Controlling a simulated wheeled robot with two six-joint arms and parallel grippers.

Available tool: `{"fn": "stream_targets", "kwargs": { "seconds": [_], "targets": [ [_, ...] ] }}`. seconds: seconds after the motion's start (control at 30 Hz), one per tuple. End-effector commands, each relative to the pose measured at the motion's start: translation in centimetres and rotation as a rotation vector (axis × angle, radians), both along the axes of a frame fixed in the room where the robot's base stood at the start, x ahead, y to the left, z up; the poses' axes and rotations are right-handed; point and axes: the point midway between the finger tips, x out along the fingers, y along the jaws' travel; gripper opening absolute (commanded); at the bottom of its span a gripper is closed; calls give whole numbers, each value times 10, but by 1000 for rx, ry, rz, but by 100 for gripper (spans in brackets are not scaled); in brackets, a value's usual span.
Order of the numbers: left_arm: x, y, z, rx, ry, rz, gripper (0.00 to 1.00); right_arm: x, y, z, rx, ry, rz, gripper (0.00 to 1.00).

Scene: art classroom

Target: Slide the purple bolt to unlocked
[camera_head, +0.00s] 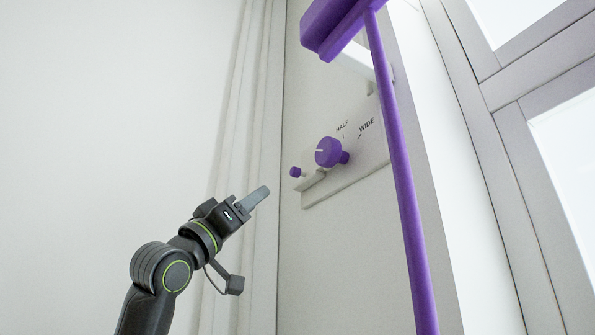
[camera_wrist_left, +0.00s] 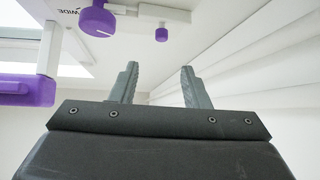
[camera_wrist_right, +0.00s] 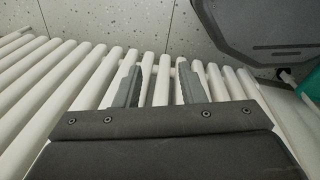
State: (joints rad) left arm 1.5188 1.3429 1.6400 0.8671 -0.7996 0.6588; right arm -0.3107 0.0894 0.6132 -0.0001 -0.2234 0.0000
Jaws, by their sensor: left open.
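The small purple bolt knob (camera_head: 296,172) sticks out at the left end of a pale plate (camera_head: 345,160) on the wall, on a short light bar. In the left wrist view the bolt knob (camera_wrist_left: 162,34) is ahead of the fingers, between their lines and apart from them. A larger purple dial (camera_head: 328,152) with a white mark sits to its right, near the words HALF and WIDE. My left gripper (camera_head: 260,196) is open and empty, below and left of the bolt. My right gripper (camera_wrist_right: 160,82) is open and empty, out of the head view.
A long purple rod (camera_head: 400,180) hangs from a purple block (camera_head: 335,25) in front of the plate, right of the dial. Pale curtain folds (camera_head: 240,130) are at the left. White radiator-like bars (camera_wrist_right: 80,75) lie before my right gripper.

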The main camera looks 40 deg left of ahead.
Motion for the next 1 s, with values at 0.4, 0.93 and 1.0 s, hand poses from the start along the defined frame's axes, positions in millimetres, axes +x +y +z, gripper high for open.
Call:
{"fn": "stream_targets", "kwargs": {
  "seconds": [0.4, 0.93, 1.0],
  "targets": [
    [48, -5, 53, -2, 2, -4, 42, 19, 7, 55, 9, -31, 3, 36],
    [101, -8, 103, 0, 1, -1, 42, 8, 9, 108, 12, -15, -2, 36],
    [105, -9, 106, 0, 1, -1, 42, 8, 8, 112, 10, -15, -1, 36]
  ]
}}
